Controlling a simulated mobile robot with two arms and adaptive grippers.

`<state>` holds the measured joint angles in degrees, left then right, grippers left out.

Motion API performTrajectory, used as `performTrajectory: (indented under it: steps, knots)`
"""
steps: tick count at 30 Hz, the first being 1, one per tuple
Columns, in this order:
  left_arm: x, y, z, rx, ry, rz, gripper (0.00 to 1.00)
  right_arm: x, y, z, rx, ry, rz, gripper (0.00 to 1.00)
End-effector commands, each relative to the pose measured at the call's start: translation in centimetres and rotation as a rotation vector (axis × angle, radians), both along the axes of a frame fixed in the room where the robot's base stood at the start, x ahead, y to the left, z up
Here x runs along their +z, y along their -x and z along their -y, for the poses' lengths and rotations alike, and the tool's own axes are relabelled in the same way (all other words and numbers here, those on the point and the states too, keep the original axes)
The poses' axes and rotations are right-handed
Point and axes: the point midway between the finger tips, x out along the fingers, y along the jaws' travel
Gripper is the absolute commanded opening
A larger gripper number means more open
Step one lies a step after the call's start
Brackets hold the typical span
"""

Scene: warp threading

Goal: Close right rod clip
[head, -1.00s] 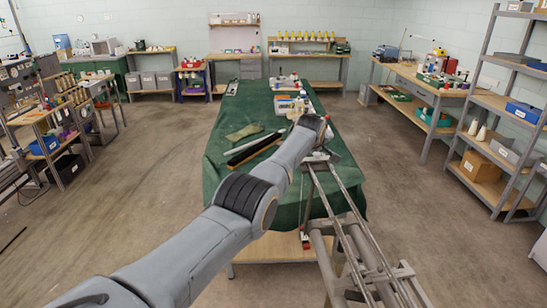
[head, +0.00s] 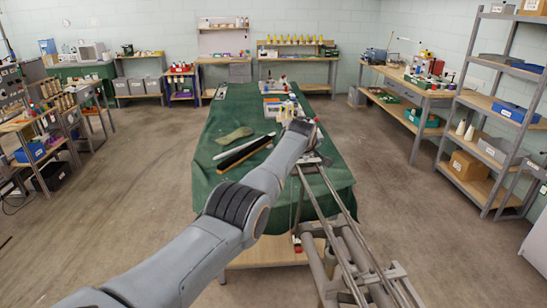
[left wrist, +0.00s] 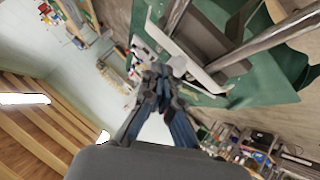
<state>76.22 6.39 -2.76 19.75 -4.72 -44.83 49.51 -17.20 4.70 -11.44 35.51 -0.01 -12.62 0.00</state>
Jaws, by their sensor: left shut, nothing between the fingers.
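My left arm reaches in from the left across the head view to the near right part of the green-covered table (head: 225,120). Its end hides the left gripper's fingertips there. Two long metal rods (head: 347,225) run from beside that end toward the lower right, over a grey tubular frame. A small metal end piece (head: 313,161) shows at their far end. In the left wrist view, the left gripper (left wrist: 163,78) is shut and empty, its tips close beside a grey metal bracket (left wrist: 207,78) at the rods. I cannot make out whether the rod clip is open or closed. My right gripper is not in view.
A black bar (head: 244,153), a white tool (head: 242,144) and an olive item (head: 234,135) lie left of my arm on the cloth. Small bottles and boxes (head: 280,100) stand farther back. Shelving (head: 485,150) is at the right. Floor around the table is clear.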

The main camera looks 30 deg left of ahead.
Motion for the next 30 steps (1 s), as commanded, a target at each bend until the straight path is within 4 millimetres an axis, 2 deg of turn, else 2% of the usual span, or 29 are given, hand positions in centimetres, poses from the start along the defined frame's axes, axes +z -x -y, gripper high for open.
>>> performTrajectory:
  steps: [9,17,30]
  knots:
    - [1.5,0.0,0.0,0.000,0.000,0.000,0.00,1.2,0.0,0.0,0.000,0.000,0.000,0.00]
    - [1.7,0.1,0.0,0.000,0.000,0.001,0.00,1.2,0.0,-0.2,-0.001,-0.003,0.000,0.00]
    - [3.3,2.3,0.5,-0.001,-0.001,0.002,0.00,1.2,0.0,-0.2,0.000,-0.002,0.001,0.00]
